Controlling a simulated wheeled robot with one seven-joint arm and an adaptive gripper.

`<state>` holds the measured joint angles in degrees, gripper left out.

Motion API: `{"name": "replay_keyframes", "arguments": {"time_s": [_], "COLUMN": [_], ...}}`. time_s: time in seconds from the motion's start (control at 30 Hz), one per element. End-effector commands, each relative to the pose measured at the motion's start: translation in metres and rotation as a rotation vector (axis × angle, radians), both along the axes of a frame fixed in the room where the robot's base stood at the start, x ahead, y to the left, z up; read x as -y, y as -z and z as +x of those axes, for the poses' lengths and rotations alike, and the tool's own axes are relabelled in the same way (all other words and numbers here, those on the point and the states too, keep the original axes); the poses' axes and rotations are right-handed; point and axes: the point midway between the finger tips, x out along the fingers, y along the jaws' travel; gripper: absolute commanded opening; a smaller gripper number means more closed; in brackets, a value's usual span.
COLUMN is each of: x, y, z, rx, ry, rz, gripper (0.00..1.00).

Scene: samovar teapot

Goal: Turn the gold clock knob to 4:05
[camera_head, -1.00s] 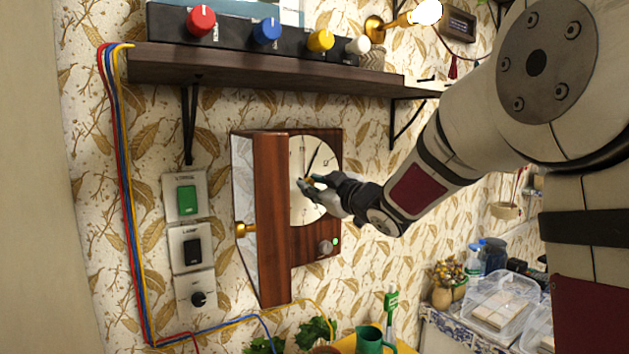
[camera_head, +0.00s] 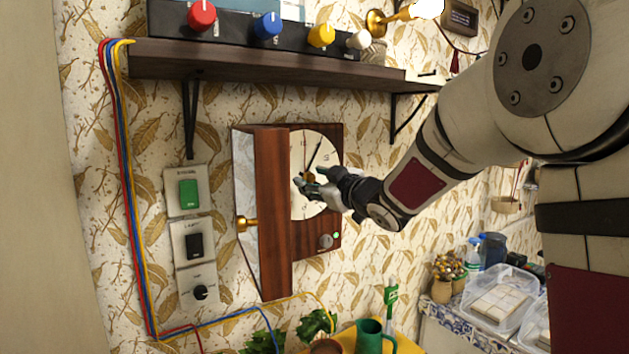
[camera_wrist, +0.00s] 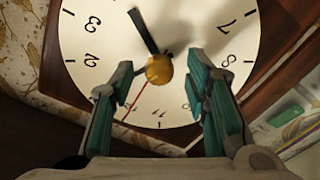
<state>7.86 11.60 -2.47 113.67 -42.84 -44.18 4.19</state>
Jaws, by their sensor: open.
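The wooden clock (camera_head: 272,215) hangs on the wall with its door swung open and its white face (camera_head: 300,150) showing. In the wrist view the face (camera_wrist: 190,40) appears turned, with the 3 at upper left and the 7 at upper right. The round gold clock knob (camera_wrist: 159,69) is at its centre. A thick black hand (camera_wrist: 143,30) points to upper left, and a thin red hand runs to lower left. In the head view a dark hand points up and right. My gripper (camera_wrist: 160,88) is open, one finger either side of the knob, with visible gaps.
A shelf (camera_head: 270,75) with red, blue, yellow and white knobs is above the clock. Wall switches (camera_head: 190,194) and cables are at left. A gold door knob (camera_head: 243,223) sticks out. A green mug (camera_head: 369,338) and plants are below.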

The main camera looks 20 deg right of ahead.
Motion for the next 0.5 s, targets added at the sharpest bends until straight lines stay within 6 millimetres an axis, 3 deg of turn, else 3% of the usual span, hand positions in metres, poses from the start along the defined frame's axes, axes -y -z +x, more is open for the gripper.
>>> {"name": "replay_keyframes", "arguments": {"time_s": [0.23,0.5], "x": [0.006,0.023], "y": [-0.001,-0.001], "z": [-0.016,-0.068], "rx": [0.002,0.002], "ry": [0.001,0.003], "rz": [0.0,0.0], "gripper": [0.43,0.43]}}
